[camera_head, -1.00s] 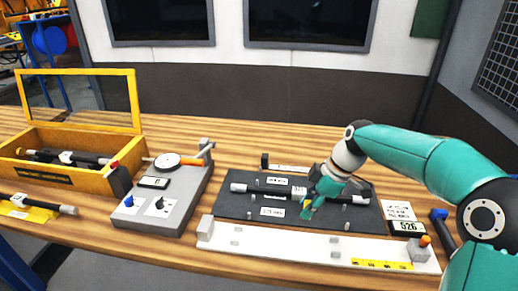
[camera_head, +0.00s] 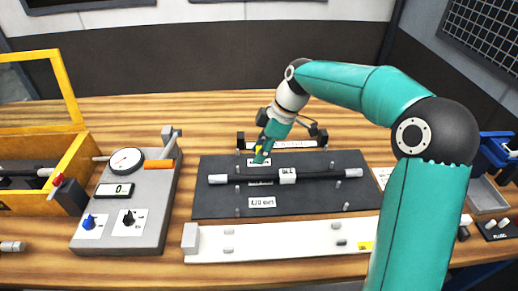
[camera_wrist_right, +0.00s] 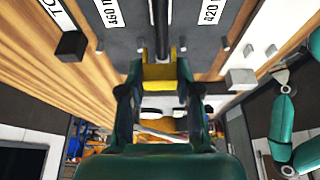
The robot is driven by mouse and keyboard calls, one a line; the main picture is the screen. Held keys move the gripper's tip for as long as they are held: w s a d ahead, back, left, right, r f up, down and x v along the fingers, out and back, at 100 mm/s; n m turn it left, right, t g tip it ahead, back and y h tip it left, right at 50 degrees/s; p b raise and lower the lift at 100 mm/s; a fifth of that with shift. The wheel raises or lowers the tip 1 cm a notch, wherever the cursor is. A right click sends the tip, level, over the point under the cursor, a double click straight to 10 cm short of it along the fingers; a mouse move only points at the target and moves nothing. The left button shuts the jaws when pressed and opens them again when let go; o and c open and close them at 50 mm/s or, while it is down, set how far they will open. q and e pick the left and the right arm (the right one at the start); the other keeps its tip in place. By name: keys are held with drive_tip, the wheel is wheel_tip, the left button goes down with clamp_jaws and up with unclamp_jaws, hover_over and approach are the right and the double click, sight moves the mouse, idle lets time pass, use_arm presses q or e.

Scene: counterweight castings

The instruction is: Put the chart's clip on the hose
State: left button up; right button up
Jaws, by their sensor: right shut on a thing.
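The hose (camera_head: 325,175), a black tube with pale ends, lies across the dark mat (camera_head: 330,205). A white tag (camera_head: 288,175) sits near its middle. My right gripper (camera_head: 259,158) is over the mat's left part, at the hose's far side in the picture. In the right wrist view the fingertips (camera_wrist_right: 160,70) are closed on a yellow piece (camera_wrist_right: 160,72), which looks like the clip. The hose (camera_wrist_right: 161,25) runs away beyond it. I cannot tell whether the piece touches the hose. A white card (camera_head: 382,177), possibly the chart, is partly behind my right arm. My left gripper is not in view.
A grey gauge box (camera_head: 150,215) with dial and knobs stands left, beside the yellow case (camera_head: 80,165). A white strip (camera_head: 280,243) lies in front of the mat and a low dark rack (camera_head: 242,142) behind it. Small posts stick up from the mat.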

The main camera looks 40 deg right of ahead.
drive_tip(key=shift+d, duration=0.1)
drive_tip(key=shift+f+b, duration=2.2)
drive_tip(key=shift+f, duration=0.5)
drive_tip(key=shift+s, duration=0.1)
drive_tip(key=shift+f+b, duration=1.25)
drive_tip(key=shift+f, duration=0.05)
idle(0.5)
drive_tip(key=o, duration=0.8)
drive_tip(key=shift+o, duration=0.2)
drive_tip(key=shift+r, duration=0.1)
drive_tip(key=shift+r+p, duration=2.7)
drive_tip(key=shift+r, duration=0.8)
